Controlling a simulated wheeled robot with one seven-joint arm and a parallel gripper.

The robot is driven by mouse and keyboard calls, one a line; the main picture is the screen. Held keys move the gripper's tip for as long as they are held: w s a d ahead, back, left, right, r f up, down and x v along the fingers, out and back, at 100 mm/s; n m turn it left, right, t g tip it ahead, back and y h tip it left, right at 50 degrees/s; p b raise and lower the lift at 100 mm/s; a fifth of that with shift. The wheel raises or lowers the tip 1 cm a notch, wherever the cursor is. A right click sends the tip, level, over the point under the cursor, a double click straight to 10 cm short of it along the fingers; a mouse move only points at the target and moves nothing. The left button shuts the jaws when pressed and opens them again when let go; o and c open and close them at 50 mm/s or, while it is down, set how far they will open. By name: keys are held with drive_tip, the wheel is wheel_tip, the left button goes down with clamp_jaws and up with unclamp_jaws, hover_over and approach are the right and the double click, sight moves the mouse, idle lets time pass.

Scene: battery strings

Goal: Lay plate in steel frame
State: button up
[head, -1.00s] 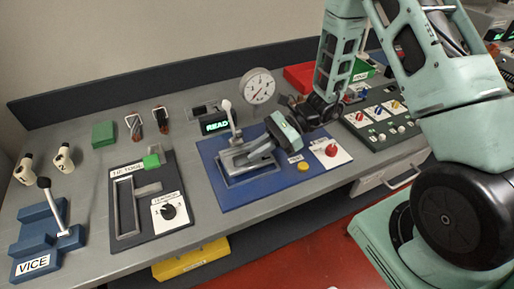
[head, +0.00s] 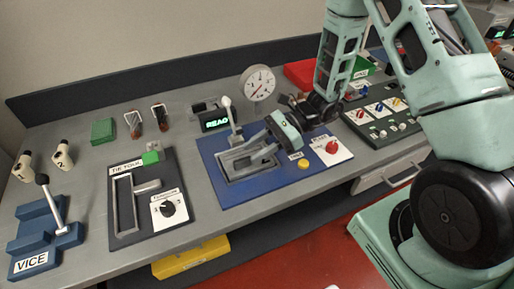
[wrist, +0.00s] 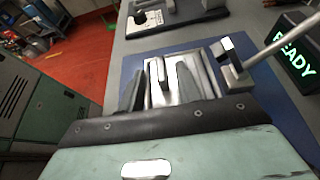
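The steel frame (head: 231,178) is a grey metal rectangle on the blue board, left of centre in the head view. It also shows in the wrist view (wrist: 208,70), beyond my gripper. My gripper (head: 265,151) reaches over the frame's right part from the upper right. In the wrist view my gripper (wrist: 161,88) has its two dark fingers apart, with bright metal showing between them. A narrow grey upright piece (wrist: 162,72) stands between the fingertips; I cannot tell whether it is touched. I cannot clearly tell the plate from the frame's metal.
An upright lever (head: 232,117) stands at the frame's back edge, near the lit READY display (head: 215,124) and a round gauge (head: 258,83). A yellow button (head: 303,164) and red button (head: 332,147) lie right. The tie tool board (head: 165,225) and blue vice (head: 40,240) stand left.

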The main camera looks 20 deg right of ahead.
drive_tip(key=v, duration=0.2)
drive_tip(key=b+v, duration=0.1)
drive_tip(key=v, duration=0.4)
drive_tip(key=shift+r, duration=0.35)
drive_tip(key=s+a+r+n+h, duration=0.5)
drive_tip(key=s+n, duration=0.5)
drive_tip(key=n, duration=0.3)
drive_tip(key=s+a+r+n+h, duration=0.5)
drive_tip(key=s+a+n+h, duration=0.2)
drive_tip(key=s+n, duration=0.3)
drive_tip(key=n, duration=0.2)
drive_tip(key=shift+a+r+n+h, duration=0.25)
drive_tip(key=shift+a+n+h, duration=0.1)
drive_tip(key=shift+n+h, duration=0.05)
